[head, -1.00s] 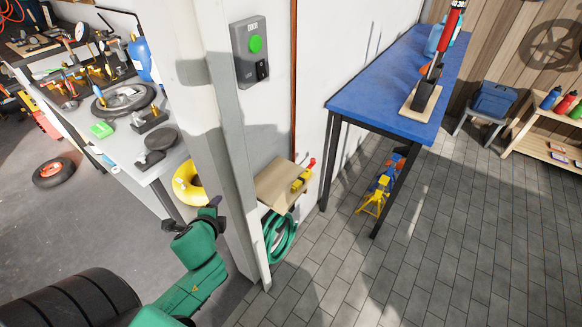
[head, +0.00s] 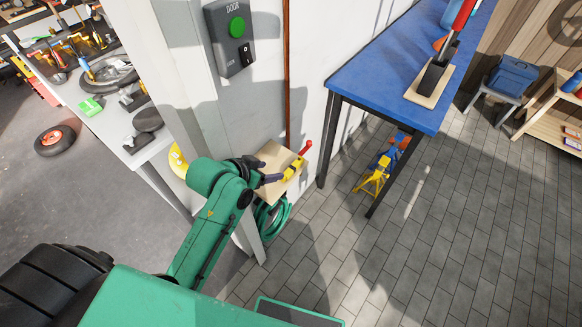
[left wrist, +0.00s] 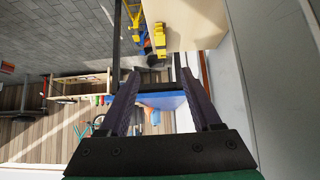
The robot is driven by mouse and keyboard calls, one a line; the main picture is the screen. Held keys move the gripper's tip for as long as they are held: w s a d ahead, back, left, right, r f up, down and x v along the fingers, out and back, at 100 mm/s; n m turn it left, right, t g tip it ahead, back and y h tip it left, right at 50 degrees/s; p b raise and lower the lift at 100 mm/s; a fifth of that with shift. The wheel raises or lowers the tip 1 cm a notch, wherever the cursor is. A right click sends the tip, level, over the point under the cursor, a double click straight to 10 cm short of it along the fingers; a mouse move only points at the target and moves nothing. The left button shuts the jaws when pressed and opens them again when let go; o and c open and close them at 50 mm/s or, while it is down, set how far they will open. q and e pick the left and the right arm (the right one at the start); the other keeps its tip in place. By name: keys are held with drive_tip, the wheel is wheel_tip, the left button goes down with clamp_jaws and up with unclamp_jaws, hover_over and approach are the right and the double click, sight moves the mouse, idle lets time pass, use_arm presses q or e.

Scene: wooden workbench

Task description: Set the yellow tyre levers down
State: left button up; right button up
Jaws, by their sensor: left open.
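A yellow item (head: 293,168), which I take for the yellow tyre levers, lies at the right edge of a small wooden shelf (head: 272,156) on the wall end. A red tip (head: 306,147) shows at its far end. In the left wrist view the yellow item (left wrist: 159,40) shows beyond the fingers, beside the pale shelf (left wrist: 195,25). My left gripper (head: 270,171) is open at the shelf's front left edge, close to the yellow item. Its fingers (left wrist: 162,100) have nothing visible between them. My right gripper is out of view.
A coiled green hose (head: 272,217) hangs below the shelf. A blue-topped table (head: 400,75) stands to the right, with a yellow stand (head: 374,178) on the floor beneath. A door button box (head: 231,38) is on the wall above.

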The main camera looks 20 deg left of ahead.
sight(292, 168)
use_arm(q)
drive_tip(key=p+x, duration=0.1)
drive_tip(key=x, duration=1.3)
drive_tip(key=shift+w+f, duration=0.2)
drive_tip(key=shift+f, duration=0.1)
drive_tip(key=shift+s, duration=0.1)
clamp_jaws()
